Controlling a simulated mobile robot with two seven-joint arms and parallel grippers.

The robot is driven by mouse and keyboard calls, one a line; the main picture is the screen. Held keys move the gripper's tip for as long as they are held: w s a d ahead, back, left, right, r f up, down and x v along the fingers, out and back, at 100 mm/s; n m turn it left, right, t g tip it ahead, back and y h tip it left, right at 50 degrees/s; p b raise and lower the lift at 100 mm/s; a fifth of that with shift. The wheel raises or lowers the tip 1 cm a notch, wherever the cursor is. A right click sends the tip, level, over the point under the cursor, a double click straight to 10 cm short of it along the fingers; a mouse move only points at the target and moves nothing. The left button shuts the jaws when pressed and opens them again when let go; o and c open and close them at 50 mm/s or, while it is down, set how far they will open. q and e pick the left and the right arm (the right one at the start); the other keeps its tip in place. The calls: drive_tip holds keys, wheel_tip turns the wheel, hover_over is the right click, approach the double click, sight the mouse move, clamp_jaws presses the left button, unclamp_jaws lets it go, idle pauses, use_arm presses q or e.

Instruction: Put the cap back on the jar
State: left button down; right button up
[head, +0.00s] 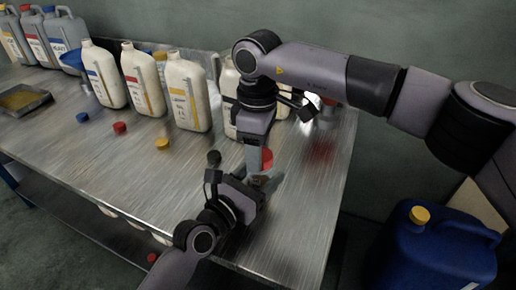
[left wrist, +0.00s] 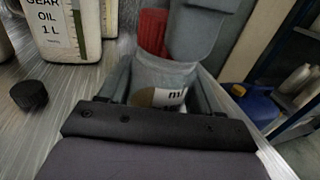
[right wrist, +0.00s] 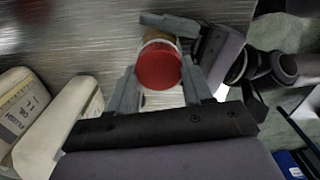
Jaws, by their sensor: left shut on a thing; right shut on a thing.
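The jar (left wrist: 165,92) is a clear container with a printed label and brownish contents. My left gripper (left wrist: 160,85) is shut around it near the front of the metal table; in the head view this gripper (head: 258,182) is low at the table's near side. The red cap (right wrist: 158,67) is between the fingers of my right gripper (right wrist: 160,82), which is shut on it and points down from above. The cap also shows over the jar in the left wrist view (left wrist: 152,30). It is at the jar's mouth; I cannot tell if it is seated. My right gripper (head: 265,158) partly hides it.
Several white oil jugs (head: 186,95) stand along the table's back. Blue (head: 82,117), red (head: 120,128) and yellow (head: 162,144) caps lie in front of them. A black cap (left wrist: 29,95) lies left of the jar. A blue canister (head: 430,250) stands beyond the table's right edge.

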drive_tip(key=o, duration=1)
drive_tip(key=shift+r, duration=2.3)
drive_tip(key=shift+c, duration=0.2)
